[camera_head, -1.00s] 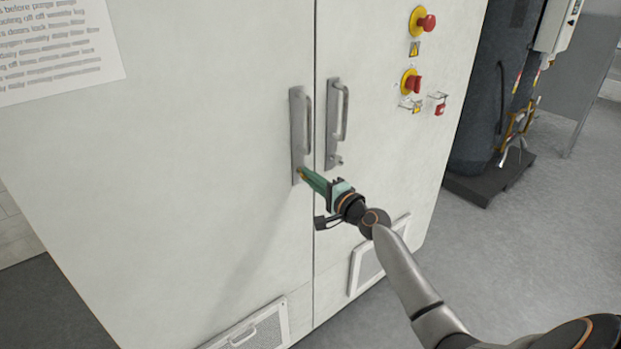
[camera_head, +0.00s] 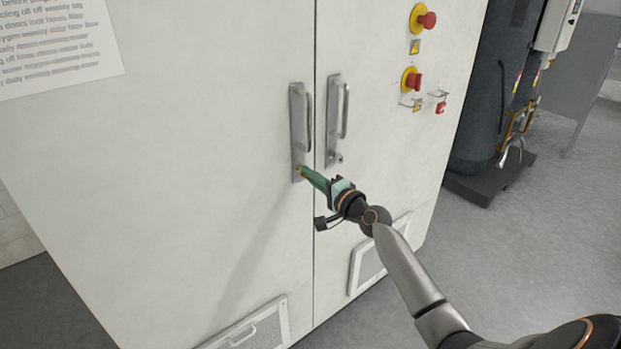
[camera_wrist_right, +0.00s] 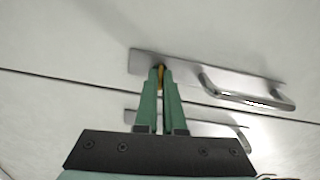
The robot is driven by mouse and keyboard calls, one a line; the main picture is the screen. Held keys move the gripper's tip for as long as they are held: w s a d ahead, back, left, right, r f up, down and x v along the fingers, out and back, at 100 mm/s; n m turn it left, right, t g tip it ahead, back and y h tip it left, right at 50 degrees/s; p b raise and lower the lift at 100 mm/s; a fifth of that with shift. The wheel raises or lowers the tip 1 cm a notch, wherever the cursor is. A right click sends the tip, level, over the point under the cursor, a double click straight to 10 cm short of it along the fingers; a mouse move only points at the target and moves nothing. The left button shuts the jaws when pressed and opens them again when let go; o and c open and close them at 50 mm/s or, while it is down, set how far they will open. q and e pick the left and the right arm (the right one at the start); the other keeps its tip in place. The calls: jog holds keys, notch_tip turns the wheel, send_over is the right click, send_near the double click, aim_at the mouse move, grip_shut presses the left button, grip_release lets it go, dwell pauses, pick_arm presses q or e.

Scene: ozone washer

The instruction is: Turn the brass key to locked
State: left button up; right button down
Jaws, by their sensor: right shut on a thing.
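The brass key (camera_wrist_right: 161,73) sits at the lower end of the left door's handle plate (camera_head: 298,130). In the right wrist view it shows as a small gold piece between the green fingertips, mostly hidden by them. My right gripper (camera_head: 304,172) is shut on the key, and in the wrist view its fingers (camera_wrist_right: 160,75) close together at the end of the plate. The head view shows only the fingertips at the plate, so the key's turn angle is hard to tell. My left gripper is not in view.
The right door has its own handle (camera_head: 338,115) with a small lock below it. Red buttons on yellow bases (camera_head: 412,80) are on the cabinet's right side. Vent grilles (camera_head: 255,330) are low on the doors. Grey floor (camera_head: 520,260) is open at the right.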

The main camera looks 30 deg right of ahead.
jog(key=n+b, duration=0.2)
jog(key=n, duration=0.2)
jog(key=shift+f, duration=0.15)
jog(key=shift+n+b, duration=0.45)
jog(key=shift+n, duration=5.85)
jog(key=c, duration=1)
grip_release()
